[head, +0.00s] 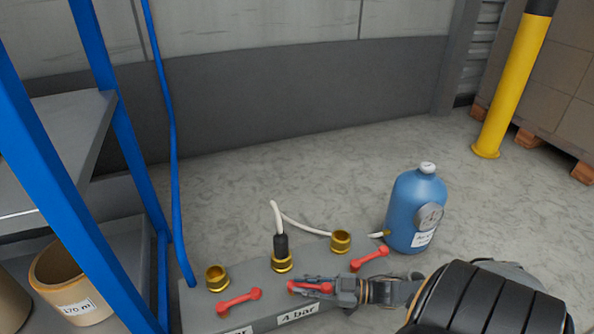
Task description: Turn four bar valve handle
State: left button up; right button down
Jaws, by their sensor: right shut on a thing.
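A grey manifold block (200,312) stands at the bottom centre with a row of red valve handles. The handle by the "4 bar" label (298,314) is the middle red handle (304,287). My right gripper (312,284) reaches in from the right and is shut on this middle handle, covering part of it. The left red handle (239,301) and the right red handle (369,258) stand free on either side. Brass fittings (217,278) sit behind the handles. The left gripper does not show.
A blue gas bottle (416,205) with a gauge stands behind the block at right. A black connector with a white hose (280,246) rises from the middle fitting. A blue rack (60,170) with a tan bucket (75,290) is at left. A yellow post (510,80) stands far right.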

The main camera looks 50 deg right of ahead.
jog(key=shift+w+d, duration=0.35)
jog(key=shift+d, duration=0.15)
jog(key=c, duration=1.3)
grip_release()
jog(key=shift+c, duration=0.2)
jog(key=shift+a, duration=0.15)
jog(key=shift+s+a+f, duration=0.1)
jog(key=shift+s+a, duration=0.05)
jog(key=v, duration=1.2)
